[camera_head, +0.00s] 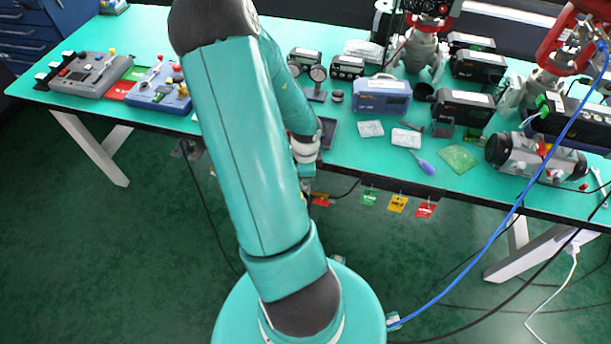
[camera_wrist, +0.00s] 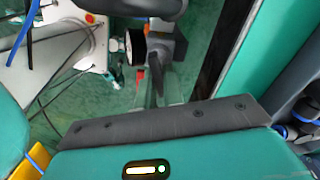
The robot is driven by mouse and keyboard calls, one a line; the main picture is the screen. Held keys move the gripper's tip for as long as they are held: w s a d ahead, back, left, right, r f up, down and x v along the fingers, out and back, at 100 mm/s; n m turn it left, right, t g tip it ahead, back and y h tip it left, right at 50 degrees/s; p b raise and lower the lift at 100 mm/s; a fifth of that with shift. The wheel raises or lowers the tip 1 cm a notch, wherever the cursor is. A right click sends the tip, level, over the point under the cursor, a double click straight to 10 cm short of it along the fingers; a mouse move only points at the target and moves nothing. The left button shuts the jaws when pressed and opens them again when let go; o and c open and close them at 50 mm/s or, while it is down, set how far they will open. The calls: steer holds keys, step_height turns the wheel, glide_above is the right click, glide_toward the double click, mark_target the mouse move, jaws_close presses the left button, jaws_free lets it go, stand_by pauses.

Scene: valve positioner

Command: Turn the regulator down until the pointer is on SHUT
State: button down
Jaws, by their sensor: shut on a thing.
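My gripper (camera_wrist: 160,88) shows in the wrist view beyond its dark bolted plate. Its fingers are closed on a dark grey part that I take to be the regulator (camera_wrist: 180,48). A round, white-faced gauge (camera_wrist: 135,47) with a black rim is seen nearly edge-on beside it. A small red piece (camera_wrist: 139,76) shows below the gauge. In the head view my gripper (camera_head: 307,184) is at the bench's front edge, largely hidden by my arm, and the regulator is hidden there. The pointer and the word SHUT cannot be made out in either view.
Green, yellow and red tags (camera_head: 397,204) hang along the front edge of the bench (camera_head: 345,160). Control boxes (camera_head: 90,74) stand at the left, and instruments (camera_head: 383,96) crowd the right. A blue cable (camera_head: 487,235) crosses the right side. The floor before the bench is mostly open.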

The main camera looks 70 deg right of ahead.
steer(key=n, duration=0.6)
steer(key=shift+w+d+n, duration=0.15)
steer(key=shift+d+n, duration=0.05)
steer(key=shift+n, duration=0.1)
steer(key=n, duration=0.5)
steer(key=shift+w+n, duration=0.2)
steer(key=shift+n, duration=0.1)
steer(key=c, duration=1.5)
jaws_free()
step_height(320, 180, up, 14)
steer(key=shift+f, duration=0.1)
steer(key=shift+w, duration=0.1)
